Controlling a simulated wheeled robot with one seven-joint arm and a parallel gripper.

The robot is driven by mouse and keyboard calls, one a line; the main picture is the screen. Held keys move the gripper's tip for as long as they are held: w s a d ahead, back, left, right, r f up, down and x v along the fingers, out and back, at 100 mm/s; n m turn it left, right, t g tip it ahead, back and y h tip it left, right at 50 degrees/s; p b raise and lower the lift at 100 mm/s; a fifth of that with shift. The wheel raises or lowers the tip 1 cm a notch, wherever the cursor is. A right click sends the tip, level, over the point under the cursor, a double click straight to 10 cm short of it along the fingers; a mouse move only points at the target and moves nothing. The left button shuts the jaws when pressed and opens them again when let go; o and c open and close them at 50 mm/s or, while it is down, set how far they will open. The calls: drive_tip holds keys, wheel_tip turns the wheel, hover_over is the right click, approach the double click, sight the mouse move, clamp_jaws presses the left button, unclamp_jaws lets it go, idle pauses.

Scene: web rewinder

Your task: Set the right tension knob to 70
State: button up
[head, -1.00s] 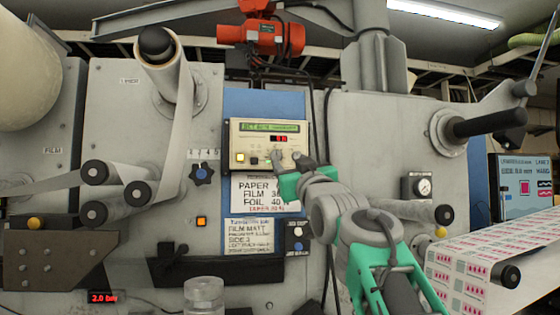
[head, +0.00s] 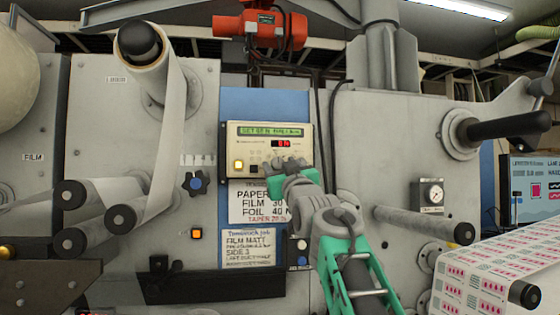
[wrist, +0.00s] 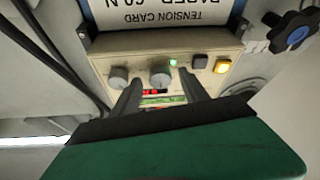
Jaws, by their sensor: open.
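The cream tension control panel (head: 240,150) has a green text display (head: 270,130) and a small red number display (head: 284,143), whose digits I cannot read surely. In the wrist view the panel is upside down, with two grey round knobs. The knob at the picture's left (wrist: 118,78) is the panel's right one and lies outside my fingers. The other knob (wrist: 160,77) appears between my dark fingertips. My gripper (wrist: 160,82) is open and empty; I cannot tell whether it touches a knob. In the head view my gripper (head: 279,164) hides much of the knob area.
A lit yellow button (wrist: 222,66), a dark button (wrist: 199,62) and a green lamp (wrist: 173,62) are beside the knobs. A tension card (head: 265,203) hangs below the panel. A blue star knob (head: 195,183) is to the left. Dark cables run right of the panel.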

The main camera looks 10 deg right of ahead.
drive_tip(key=shift+f, duration=0.1)
drive_tip(key=shift+c, duration=0.3)
clamp_jaws()
drive_tip(key=shift+a+f+m+h+b, duration=0.2)
drive_tip(key=shift+m+h+b, duration=0.25)
drive_tip(key=shift+m, duration=0.55)
drive_tip(key=shift+a+r+m+h, duration=0.15)
drive_tip(key=shift+m+h, duration=0.4)
drive_tip(key=shift+m, duration=0.45)
drive_tip(key=m+h, duration=0.2)
drive_tip(key=m, duration=0.1)
drive_tip(key=shift+m, duration=0.3)
drive_tip(key=shift+o, duration=0.3)
unclamp_jaws()
